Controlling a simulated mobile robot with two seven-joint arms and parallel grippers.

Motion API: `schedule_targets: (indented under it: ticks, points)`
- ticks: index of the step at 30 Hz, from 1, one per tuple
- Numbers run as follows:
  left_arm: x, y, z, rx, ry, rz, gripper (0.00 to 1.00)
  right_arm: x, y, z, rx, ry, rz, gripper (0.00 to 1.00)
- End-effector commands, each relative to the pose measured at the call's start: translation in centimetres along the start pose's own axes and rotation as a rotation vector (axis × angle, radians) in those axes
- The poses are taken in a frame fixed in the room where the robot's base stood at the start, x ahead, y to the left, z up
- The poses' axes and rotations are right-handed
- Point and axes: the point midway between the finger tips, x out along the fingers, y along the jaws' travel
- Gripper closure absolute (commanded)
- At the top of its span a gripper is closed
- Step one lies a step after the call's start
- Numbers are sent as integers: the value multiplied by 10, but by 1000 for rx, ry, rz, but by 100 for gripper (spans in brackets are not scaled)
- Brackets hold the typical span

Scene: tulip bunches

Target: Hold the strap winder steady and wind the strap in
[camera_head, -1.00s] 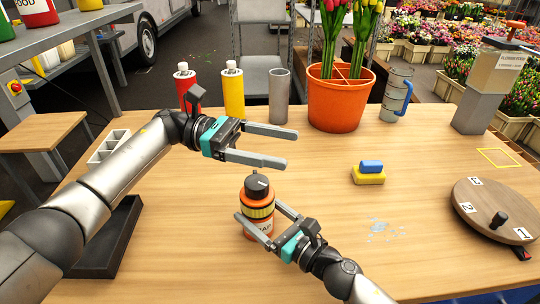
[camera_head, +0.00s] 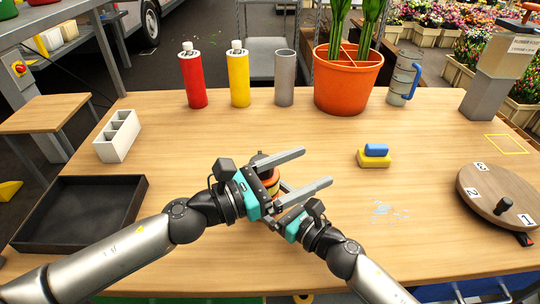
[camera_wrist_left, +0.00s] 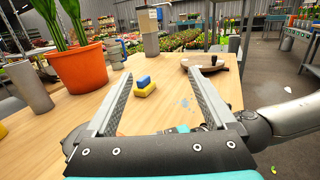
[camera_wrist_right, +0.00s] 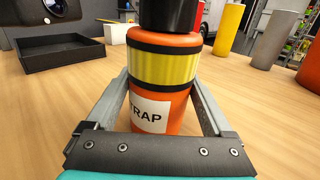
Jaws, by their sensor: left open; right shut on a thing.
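The strap winder (camera_head: 269,182) is an upright orange bottle-shaped body with a black top and a yellow strap band. In the head view my left gripper hides much of it. In the right wrist view the winder (camera_wrist_right: 165,72) stands between the fingers, its label partly showing "RAP". My right gripper (camera_wrist_right: 162,95) is shut on its lower body, on the table. My left gripper (camera_head: 316,167) is open beside the winder's top, its fingers pointing right past it. In the left wrist view nothing is between the left fingers (camera_wrist_left: 156,75).
Red (camera_head: 193,78) and yellow (camera_head: 239,78) bottles, a grey cylinder (camera_head: 285,78) and an orange pot (camera_head: 347,80) stand at the back. A sponge (camera_head: 374,158) and a round numbered board (camera_head: 505,190) are right. A black tray (camera_head: 62,245) and white bin (camera_head: 117,140) are left.

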Motion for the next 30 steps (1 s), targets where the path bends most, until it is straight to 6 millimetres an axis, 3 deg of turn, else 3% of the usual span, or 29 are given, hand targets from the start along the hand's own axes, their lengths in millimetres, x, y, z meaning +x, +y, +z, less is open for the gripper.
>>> schedule_targets:
  ticks: [4,10,16,22,30]
  points:
    - [-37,8,-7,10,9,182,11,0,0,0,1,-1,1,96]
    - [-81,15,-1,30,-7,378,11,0,0,0,1,-1,1,96]
    - [-116,26,-24,-1,53,503,11,0,0,0,1,-1,1,96]
    - [-118,32,-28,-6,62,533,11,0,0,1,1,-1,1,96]
    - [-86,51,-30,-6,59,531,11,0,0,1,1,-1,1,96]
